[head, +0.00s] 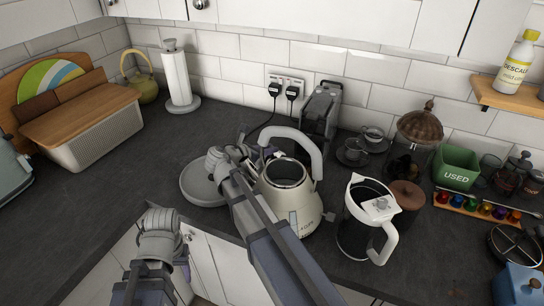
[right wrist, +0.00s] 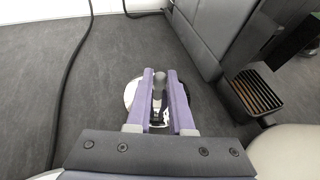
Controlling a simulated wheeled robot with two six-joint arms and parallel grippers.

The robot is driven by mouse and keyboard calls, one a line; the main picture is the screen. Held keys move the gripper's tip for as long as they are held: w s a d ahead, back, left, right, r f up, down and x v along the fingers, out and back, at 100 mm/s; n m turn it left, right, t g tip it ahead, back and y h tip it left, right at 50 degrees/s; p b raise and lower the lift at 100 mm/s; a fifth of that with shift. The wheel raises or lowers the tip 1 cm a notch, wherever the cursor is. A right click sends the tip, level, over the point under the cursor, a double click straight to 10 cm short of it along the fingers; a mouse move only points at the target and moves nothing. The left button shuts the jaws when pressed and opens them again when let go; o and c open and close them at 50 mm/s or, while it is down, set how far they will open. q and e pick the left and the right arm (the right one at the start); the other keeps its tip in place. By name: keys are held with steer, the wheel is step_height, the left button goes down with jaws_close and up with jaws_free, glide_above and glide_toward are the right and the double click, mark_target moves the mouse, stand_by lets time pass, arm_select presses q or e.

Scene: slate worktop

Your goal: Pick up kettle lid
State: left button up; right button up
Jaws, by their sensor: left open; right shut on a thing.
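The cream kettle (head: 301,212) stands upright on the dark worktop with its top opening uncovered and its handle arching above. My right gripper (head: 246,153) is just to the left and behind the kettle's opening in the head view. In the right wrist view, its purple fingers (right wrist: 159,98) are closed on the grey knob (right wrist: 160,80) of the kettle lid. The shiny lid rim (right wrist: 131,92) shows beside the fingers, which hide much of the lid. My left gripper (head: 155,270) is open and low at the front edge, its fingertips hard to make out.
A round grey plate (head: 190,196) lies left of the kettle, partly behind my right arm. A white-and-black jug (head: 352,226) stands close on the right. A dark appliance (head: 320,108) and a power cord (head: 257,129) are behind.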

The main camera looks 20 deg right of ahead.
steer(key=shift+r, duration=0.1)
jaws_close()
step_height(320, 180, up, 10)
steer(key=p, duration=1)
